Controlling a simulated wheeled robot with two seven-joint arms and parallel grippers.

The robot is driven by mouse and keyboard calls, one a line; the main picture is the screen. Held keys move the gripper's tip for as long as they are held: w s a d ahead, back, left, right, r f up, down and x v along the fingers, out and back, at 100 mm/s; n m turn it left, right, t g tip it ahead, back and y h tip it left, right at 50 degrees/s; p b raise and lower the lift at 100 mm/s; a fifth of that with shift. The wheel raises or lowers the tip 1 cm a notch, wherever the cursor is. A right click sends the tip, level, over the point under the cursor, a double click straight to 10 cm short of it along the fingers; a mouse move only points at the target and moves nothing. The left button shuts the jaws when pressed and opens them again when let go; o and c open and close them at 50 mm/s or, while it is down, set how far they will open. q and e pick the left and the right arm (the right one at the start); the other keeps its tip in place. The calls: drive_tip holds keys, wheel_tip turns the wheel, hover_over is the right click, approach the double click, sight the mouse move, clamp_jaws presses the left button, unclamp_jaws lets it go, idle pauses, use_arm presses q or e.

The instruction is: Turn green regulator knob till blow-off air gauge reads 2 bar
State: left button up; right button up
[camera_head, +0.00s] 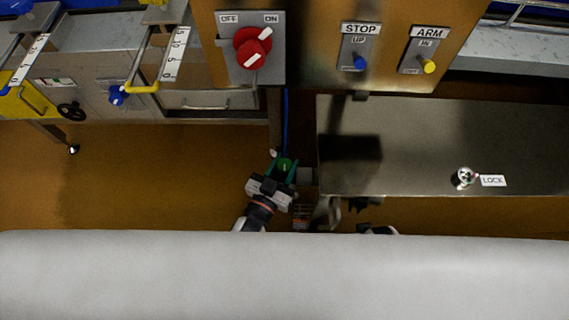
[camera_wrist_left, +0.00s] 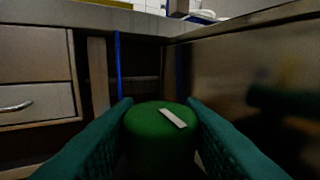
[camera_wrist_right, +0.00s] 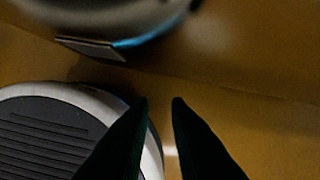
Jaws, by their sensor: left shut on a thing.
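The green regulator knob (camera_head: 285,165) is a round cap with a white pointer mark. It shows large in the left wrist view (camera_wrist_left: 152,140), its mark slanting from upper left to lower right. My left gripper (camera_head: 282,168) is shut on the knob, one green finger on each side. My right gripper (camera_wrist_right: 159,104) shows two dark fingertips apart with nothing between them, above the brown floor.
Above are a red OFF/ON switch (camera_head: 253,47), a blue STOP knob (camera_head: 360,63) and a yellow ARM knob (camera_head: 428,66). Steel cabinets (camera_head: 205,85) stand at left; the floor (camera_head: 150,180) before them is clear.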

drive_tip(key=shift+w+r, duration=0.15)
drive_tip(key=shift+r, duration=0.05)
use_arm(q)
drive_tip(key=o, duration=1)
use_arm(e)
drive_tip(key=shift+s+f, duration=0.15)
drive_tip(key=shift+s, duration=0.1)
use_arm(q)
drive_tip(key=p+v, duration=0.1)
drive_tip(key=v, duration=1.1)
use_arm(e)
drive_tip(key=f, duration=0.1)
drive_tip(key=s+f, duration=0.1)
drive_tip(key=f, duration=0.2)
drive_tip(key=shift+s+d, duration=0.2)
drive_tip(key=shift+s, duration=0.1)
